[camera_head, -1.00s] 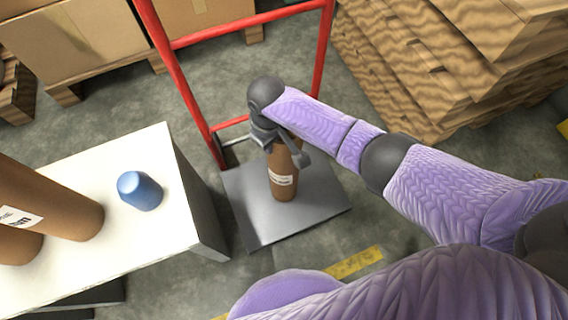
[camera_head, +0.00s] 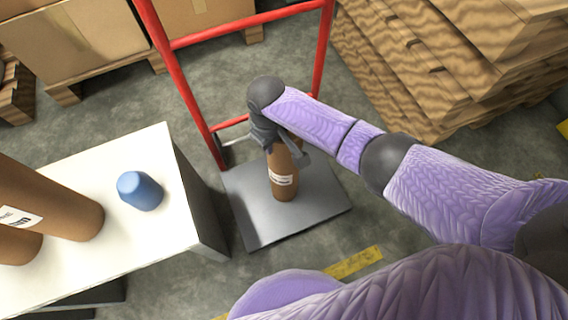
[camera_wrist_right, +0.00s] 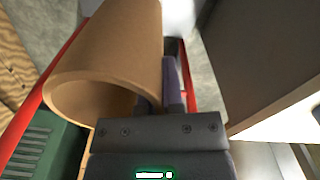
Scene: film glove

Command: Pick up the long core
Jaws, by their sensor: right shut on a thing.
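The long core, a brown cardboard tube (camera_head: 282,178) with a white label, stands upright on the grey plate (camera_head: 318,212) of a red-framed trolley. My right gripper (camera_head: 280,146) is shut on the tube's upper part. In the right wrist view the tube (camera_wrist_right: 112,50) shows its open hollow end, and the right gripper (camera_wrist_right: 160,92) has its fingers at the tube's wall. Part of the tube's top is hidden behind the gripper in the head view. My left gripper is not in view.
A white table (camera_head: 88,170) at left holds a blue cup-like piece (camera_head: 140,190) and brown tubes (camera_head: 60,200). The red trolley frame (camera_head: 185,90) rises behind the plate. Stacked wooden boards (camera_head: 420,75) stand at right, cardboard boxes (camera_head: 90,45) at the back.

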